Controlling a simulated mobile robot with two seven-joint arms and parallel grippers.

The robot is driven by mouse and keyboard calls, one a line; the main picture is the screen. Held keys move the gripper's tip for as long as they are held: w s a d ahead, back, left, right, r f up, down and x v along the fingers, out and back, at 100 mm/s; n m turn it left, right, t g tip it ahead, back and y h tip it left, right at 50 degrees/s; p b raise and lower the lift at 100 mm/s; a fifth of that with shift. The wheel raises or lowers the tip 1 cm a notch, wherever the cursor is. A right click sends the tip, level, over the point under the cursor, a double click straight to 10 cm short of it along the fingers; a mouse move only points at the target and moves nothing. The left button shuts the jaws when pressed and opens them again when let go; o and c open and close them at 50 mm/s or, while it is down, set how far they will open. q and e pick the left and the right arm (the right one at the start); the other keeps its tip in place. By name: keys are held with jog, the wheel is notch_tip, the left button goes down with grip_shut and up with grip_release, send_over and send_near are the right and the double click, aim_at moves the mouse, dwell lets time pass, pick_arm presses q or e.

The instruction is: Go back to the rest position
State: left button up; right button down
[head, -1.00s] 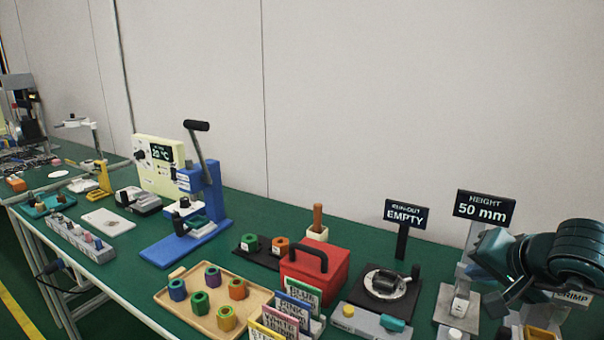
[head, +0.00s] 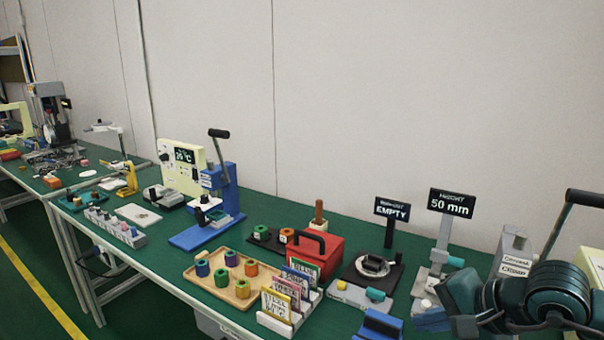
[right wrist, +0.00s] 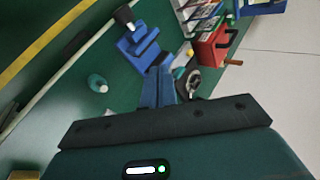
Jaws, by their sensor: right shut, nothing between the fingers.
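My right gripper (head: 428,318) is low at the right of the head view, over the front part of the green bench, with my dark teal arm behind it. In the right wrist view its blue fingers (right wrist: 161,82) lie together, shut and empty. They point toward a blue fixture (right wrist: 140,45), which also shows at the bottom of the head view (head: 379,324); I cannot tell the gap between them. My left gripper is not in view.
Near the gripper stand a height gauge (head: 437,247), a grey crimp box (head: 514,252) and a lever with a black handle (head: 586,198). A red toolbox (head: 325,253), a wooden tray (head: 203,282) and a blue press (head: 224,192) stand further left. The floor before the bench is clear.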

jog(key=s+a+r+m+y+p, duration=0.2)
jog(key=s+a+r+m+y, duration=0.1)
jog(key=a+m+y, duration=0.35)
jog(key=s+a+r+m+y+p, duration=0.25)
jog(key=a+m+y, duration=0.25)
jog(key=a+m, duration=0.3)
jog(key=d+f+m+t+h+p, duration=0.25)
jog(key=f+m+t+h, duration=0.2)
jog(key=m, duration=1.05)
jog(key=d+f+m+t+h+p, duration=0.1)
jog(key=d+f+m+t+h, duration=0.3)
jog(key=m, duration=1.2)
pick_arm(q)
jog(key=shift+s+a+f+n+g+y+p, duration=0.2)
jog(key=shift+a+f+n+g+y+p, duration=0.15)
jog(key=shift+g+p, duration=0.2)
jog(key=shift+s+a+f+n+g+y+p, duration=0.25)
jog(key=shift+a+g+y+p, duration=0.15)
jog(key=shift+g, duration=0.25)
pick_arm(e)
jog(key=s+d+f+m+g+h, duration=0.2)
jog(key=s+f+m+g+h, duration=0.2)
jog(key=s+f+m, duration=0.6)
notch_tip(320, 180, down, 3)
jog(key=m+h, duration=0.1)
jog(key=m, duration=0.2)
jog(key=shift+d+r+h, duration=0.2)
jog(key=shift+d+h, duration=0.05)
jog(key=shift+h, duration=0.05)
